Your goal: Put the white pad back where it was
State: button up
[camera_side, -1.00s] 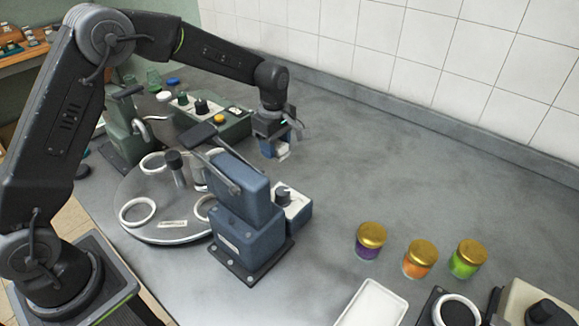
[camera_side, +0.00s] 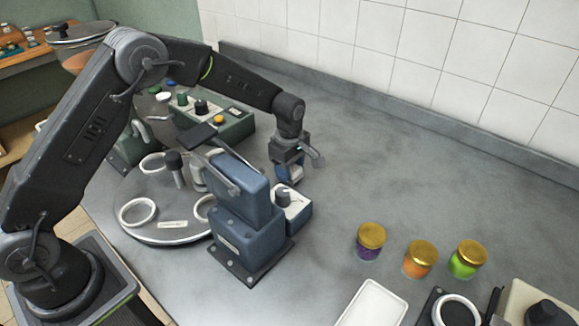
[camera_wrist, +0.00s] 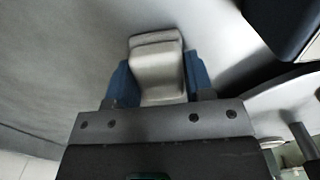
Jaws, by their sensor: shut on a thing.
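My gripper (camera_side: 290,176) is shut on the white pad (camera_wrist: 157,68), a pale block with a rounded raised end. The blue fingers press on both its sides in the wrist view. In the side view my gripper hangs beyond the blue press (camera_side: 243,205), over or near the grey worktop. The pad is small there and partly hidden by the fingers. I cannot tell from these frames where it was before, or whether it touches the worktop.
A round plate (camera_side: 150,237) with white rings lies left of the press. A control box (camera_side: 296,214) with a dark knob adjoins the press. Purple (camera_side: 370,243), orange (camera_side: 419,262) and green (camera_side: 466,262) jars stand right, near a white tray (camera_side: 372,306). The back-right worktop is clear.

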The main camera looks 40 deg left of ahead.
jog(key=o, duration=0.9)
jog(key=shift+f, duration=0.1)
notch_tip(320, 180, up, 12)
jog(key=shift+r, duration=0.2)
